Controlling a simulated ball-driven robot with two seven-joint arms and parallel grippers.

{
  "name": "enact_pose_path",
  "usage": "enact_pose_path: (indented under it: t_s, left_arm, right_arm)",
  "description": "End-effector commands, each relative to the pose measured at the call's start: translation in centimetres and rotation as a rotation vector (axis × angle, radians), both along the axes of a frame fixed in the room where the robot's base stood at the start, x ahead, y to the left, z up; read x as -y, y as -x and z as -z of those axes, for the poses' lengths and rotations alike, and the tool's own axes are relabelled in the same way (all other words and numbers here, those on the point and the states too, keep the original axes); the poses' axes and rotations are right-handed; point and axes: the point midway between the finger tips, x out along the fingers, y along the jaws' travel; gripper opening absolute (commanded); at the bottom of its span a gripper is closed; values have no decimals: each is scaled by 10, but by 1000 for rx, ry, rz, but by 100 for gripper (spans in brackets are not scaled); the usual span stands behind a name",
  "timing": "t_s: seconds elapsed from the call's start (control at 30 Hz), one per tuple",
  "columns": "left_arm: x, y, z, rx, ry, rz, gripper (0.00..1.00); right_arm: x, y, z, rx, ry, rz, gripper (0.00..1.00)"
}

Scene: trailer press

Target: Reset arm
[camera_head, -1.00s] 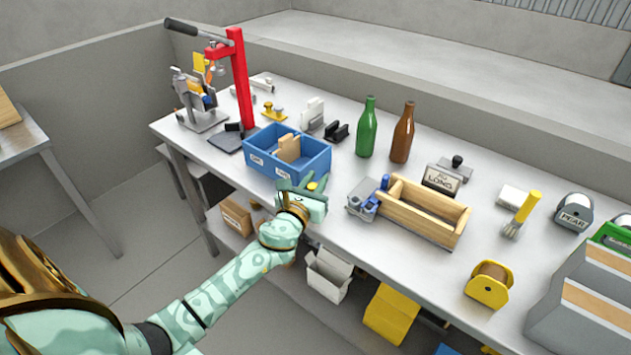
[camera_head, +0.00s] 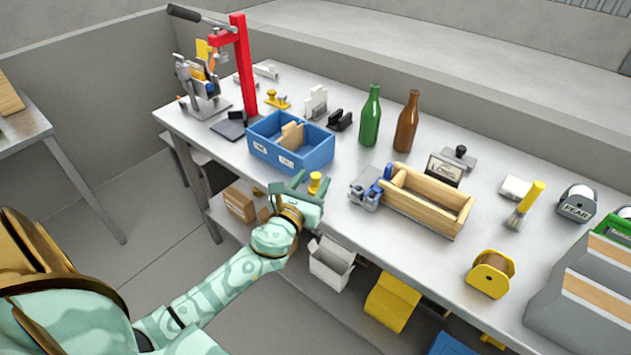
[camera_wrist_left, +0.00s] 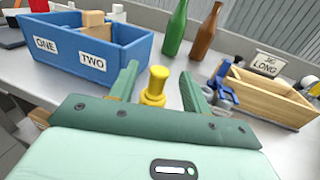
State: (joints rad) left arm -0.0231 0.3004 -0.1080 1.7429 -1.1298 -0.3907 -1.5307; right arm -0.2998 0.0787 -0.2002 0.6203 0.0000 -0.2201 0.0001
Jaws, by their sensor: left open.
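The red arbor press (camera_head: 244,68) stands at the table's far left corner. Its dark-handled lever (camera_head: 192,14) points to the upper left. My left gripper (camera_head: 306,187) is at the table's near edge, just in front of the blue box. In the left wrist view its jaws (camera_wrist_left: 159,75) are apart. A small yellow stamp-like piece (camera_wrist_left: 154,88) stands upright on the table between or just beyond the fingers. It also shows beside the gripper in the head view (camera_head: 315,181). My right gripper is not in view.
The blue box (camera_head: 312,160), labelled ONE and TWO, is close behind the gripper. A wooden tray (camera_head: 432,210) with a blue-handled tool (camera_head: 375,186) lies to its right. Green (camera_head: 370,120) and brown (camera_head: 405,125) bottles stand behind. Cartons and a yellow bin (camera_head: 392,300) are below the tabletop.

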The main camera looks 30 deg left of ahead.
Motion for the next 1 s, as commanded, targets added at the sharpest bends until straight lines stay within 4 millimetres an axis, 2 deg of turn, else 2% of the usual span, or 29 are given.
enact_pose_path:
  t_s: [0.03,0.2,0.4,0.6,0.8,0.87,0.93,0.97,1.0]
  left_arm:
    - [3,15,0,-4,2,0,48]
    - [11,61,2,-5,1,0,48]
    - [19,101,2,-4,2,-1,48]
    - [21,117,0,0,1,-1,48]
    - [22,118,-1,1,5,-1,48]
    - [22,118,0,7,38,0,48]
    - [23,117,2,18,164,6,48]
    - [23,118,14,5,266,4,48]
    - [20,121,40,-36,419,-13,48]
  right_arm:
    - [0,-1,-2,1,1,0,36]
    - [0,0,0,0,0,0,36]
    - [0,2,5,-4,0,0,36]
    - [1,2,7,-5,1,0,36]
    - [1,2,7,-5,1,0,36]
    - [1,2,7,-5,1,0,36]
    - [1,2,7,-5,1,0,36]
    - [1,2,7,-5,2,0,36]
    - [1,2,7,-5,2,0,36]
